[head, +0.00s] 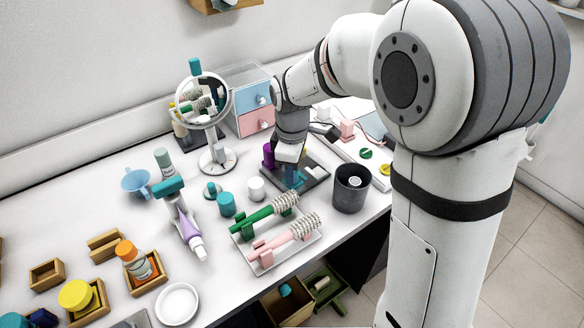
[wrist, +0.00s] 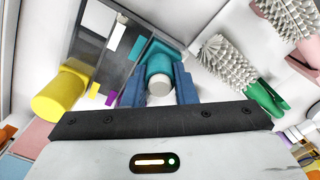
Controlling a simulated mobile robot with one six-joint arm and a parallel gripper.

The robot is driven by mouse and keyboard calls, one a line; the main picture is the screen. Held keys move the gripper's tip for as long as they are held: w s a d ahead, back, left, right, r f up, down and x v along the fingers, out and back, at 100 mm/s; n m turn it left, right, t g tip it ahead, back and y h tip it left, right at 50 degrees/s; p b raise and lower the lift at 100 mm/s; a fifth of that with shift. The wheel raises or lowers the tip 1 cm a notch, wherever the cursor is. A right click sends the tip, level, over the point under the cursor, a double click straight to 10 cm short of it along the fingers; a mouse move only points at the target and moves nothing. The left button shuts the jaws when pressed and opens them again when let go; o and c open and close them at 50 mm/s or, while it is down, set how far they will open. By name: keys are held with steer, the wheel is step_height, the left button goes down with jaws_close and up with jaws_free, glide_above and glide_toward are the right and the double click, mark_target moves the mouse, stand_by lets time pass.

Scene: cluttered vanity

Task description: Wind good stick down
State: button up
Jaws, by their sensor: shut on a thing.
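My gripper (head: 295,178) points down over a dark tray (head: 317,183) near the middle of the vanity. In the wrist view its two blue fingers (wrist: 159,88) are shut on a teal stick (wrist: 158,63), one finger on each side. The stick's rounded pale end (wrist: 160,86) faces the camera. The stick appears to stand upright at the tray, but its base is hidden. In the head view the gripper mostly covers it. I cannot tell how far the pale part stands out of the teal body.
A purple cylinder (head: 268,156) stands left of the gripper, and a yellow cylinder (wrist: 58,93) shows in the wrist view. A dark cup (head: 350,190) stands close at right. Green (head: 262,212) and pink (head: 288,240) brushes lie in front. A round mirror (head: 203,95) stands behind left.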

steer(key=m, duration=0.4)
steer(key=shift+m, duration=0.3)
steer(key=m, duration=0.4)
steer(key=shift+m+p, duration=0.3)
steer(key=m, duration=0.4)
steer(key=shift+m, duration=0.3)
steer(key=shift+d+m, duration=0.1)
steer(key=shift+m, duration=2.1)
steer(key=o, duration=1)
steer(key=shift+r, duration=0.1)
step_height(320, 180, up, 8)
steer(key=shift+f+p, duration=0.15)
steer(key=shift+p, duration=0.15)
